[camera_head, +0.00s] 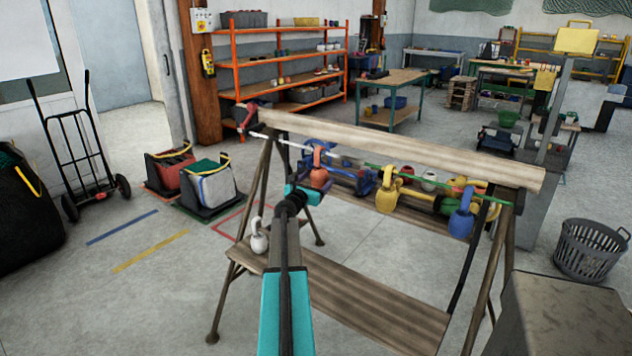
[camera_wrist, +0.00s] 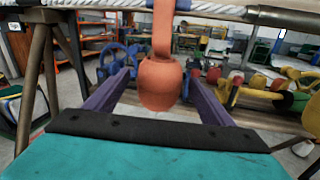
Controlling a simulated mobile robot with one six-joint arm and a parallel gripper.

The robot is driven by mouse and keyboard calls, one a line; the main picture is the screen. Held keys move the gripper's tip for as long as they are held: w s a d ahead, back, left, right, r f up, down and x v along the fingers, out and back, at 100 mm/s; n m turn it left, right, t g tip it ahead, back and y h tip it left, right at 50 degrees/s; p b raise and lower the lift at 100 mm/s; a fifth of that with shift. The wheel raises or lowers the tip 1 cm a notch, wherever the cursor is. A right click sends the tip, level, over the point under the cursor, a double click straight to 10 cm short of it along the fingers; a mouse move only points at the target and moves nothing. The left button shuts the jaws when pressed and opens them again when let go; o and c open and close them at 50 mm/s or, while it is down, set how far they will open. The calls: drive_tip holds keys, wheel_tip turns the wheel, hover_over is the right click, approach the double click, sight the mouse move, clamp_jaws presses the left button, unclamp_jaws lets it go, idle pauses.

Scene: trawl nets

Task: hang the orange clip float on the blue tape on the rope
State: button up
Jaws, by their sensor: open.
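The orange clip float (camera_head: 318,177) is at the rope (camera_head: 282,139), left of its middle, with its hook up at the rope. In the wrist view the float (camera_wrist: 160,84) is upright, its strap crossing in front of the white rope (camera_wrist: 215,7); the strap's top is cut off. My gripper (camera_head: 308,189) is open, its purple fingers (camera_wrist: 158,88) on either side of the float with gaps visible. A dark wrap (camera_wrist: 285,18) is on the rope to the right; I cannot tell its colour as blue.
A yellow float (camera_head: 387,193) and a blue float (camera_head: 461,219) hang farther right. A white float (camera_head: 259,238) is at the stand's lower left. The wooden beam (camera_head: 400,148) runs behind the rope. A grey basket (camera_head: 590,249) stands at right. Open floor lies left.

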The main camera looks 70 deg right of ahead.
drive_tip(key=a+b, duration=0.2)
drive_tip(key=a, duration=1.1)
drive_tip(key=shift+w+a, duration=0.4)
drive_tip(key=shift+w, duration=0.05)
idle(0.4)
